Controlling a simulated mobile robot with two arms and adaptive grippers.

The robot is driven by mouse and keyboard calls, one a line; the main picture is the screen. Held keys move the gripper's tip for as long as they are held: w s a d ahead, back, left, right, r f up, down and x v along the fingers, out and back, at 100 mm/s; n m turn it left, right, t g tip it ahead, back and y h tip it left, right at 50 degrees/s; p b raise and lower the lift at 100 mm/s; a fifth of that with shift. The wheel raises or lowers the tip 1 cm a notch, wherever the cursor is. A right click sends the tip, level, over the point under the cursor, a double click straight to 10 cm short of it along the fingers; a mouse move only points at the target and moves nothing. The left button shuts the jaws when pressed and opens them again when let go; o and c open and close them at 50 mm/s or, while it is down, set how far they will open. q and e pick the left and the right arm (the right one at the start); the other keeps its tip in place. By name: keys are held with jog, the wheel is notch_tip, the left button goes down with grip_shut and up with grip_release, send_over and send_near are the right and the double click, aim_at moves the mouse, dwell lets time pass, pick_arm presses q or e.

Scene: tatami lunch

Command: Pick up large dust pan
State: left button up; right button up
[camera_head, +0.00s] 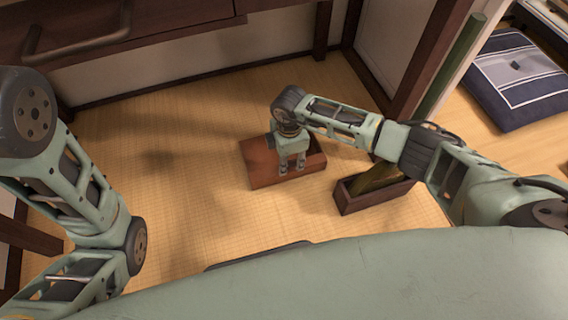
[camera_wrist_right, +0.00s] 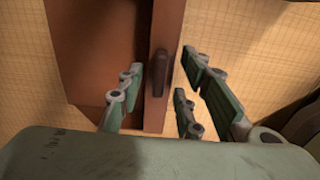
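The large dust pan (camera_head: 262,165) looks like a reddish-brown box-shaped pan on the straw-coloured floor, at the middle of the head view. In the right wrist view the pan (camera_wrist_right: 92,50) fills the upper left, with a dark handle-like piece (camera_wrist_right: 158,72) on its wall. My right gripper (camera_head: 291,168) is over the pan's near side, pointing down. In the wrist view its fingers (camera_wrist_right: 160,88) are spread on either side of the wall and dark piece, with gaps visible. Whether any finger touches is unclear. My left arm shows at the left; its gripper is out of view.
A dark wooden box (camera_head: 375,199) with a yellowish thing in it stands right of the pan, under my right arm. A dark post (camera_head: 425,50) and a blue cushion (camera_head: 515,80) are farther right. The floor left of the pan is clear.

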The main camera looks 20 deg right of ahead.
grip_shut()
dwell(0.6)
